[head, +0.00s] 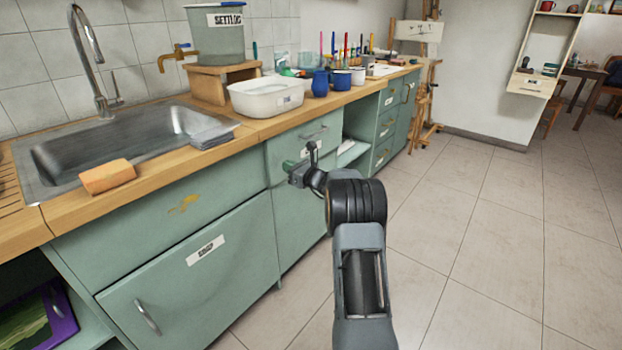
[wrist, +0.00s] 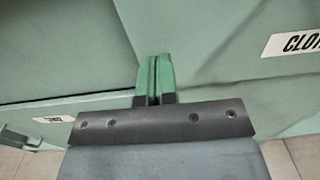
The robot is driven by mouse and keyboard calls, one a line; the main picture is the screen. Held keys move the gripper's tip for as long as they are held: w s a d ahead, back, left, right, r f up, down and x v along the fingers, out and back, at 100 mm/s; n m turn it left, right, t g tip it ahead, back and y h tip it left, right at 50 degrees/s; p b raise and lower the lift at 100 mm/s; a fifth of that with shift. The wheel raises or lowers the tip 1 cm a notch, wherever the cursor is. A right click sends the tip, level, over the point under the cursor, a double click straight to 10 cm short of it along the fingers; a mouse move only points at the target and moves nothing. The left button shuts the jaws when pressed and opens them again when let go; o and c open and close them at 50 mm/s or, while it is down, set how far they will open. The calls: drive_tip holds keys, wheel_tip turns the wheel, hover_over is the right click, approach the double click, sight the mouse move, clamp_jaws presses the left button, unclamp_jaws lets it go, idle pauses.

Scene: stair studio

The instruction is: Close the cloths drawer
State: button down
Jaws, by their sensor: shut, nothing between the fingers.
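The cloths drawer (head: 290,148) is in the upper row of the green cabinet, right of the sink, with a bar handle (head: 314,133) on its front. In the wrist view its white label (wrist: 292,43) shows the letters "CLO" at the right edge. In the head view my arm partly hides the lower part of the front. I cannot tell whether the front is flush with the cabinet. My gripper (head: 289,165) is shut and empty, at the drawer front's lower left. Its green fingertips (wrist: 154,78) point at the green front; contact is unclear.
The wooden counter (head: 262,128) above holds a white tub (head: 265,97), blue cups and a sponge (head: 107,176). An open shelf space (head: 352,150) lies right of the drawer. A labelled lower door (head: 200,270) is at left. The tiled floor (head: 480,230) at right is clear.

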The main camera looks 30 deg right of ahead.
drive_tip(key=p+v, duration=0.2)
drive_tip(key=v, duration=0.8)
drive_tip(key=s+a+r+n+g+y+p, duration=0.1)
drive_tip(key=s+a+r+n+g+p, duration=0.5)
drive_tip(key=a+r+n+p, duration=0.45)
drive_tip(key=s+a+r+n+g+y+p, duration=0.2)
drive_tip(key=s+a+r+n+g+p, duration=0.4)
drive_tip(key=a, duration=0.7)
drive_tip(key=s+r+n+g+h+p, duration=0.1)
drive_tip(key=s+r+n+h+p, duration=0.8)
drive_tip(key=s+n, duration=0.6)
wheel_tip(320, 180, up, 3)
drive_tip(key=s+p, duration=0.2)
drive_tip(key=shift+s+a+n+p, duration=0.3)
drive_tip(key=shift+n+p, duration=0.05)
drive_tip(key=shift+p, duration=0.05)
drive_tip(key=shift+a+r, duration=0.15)
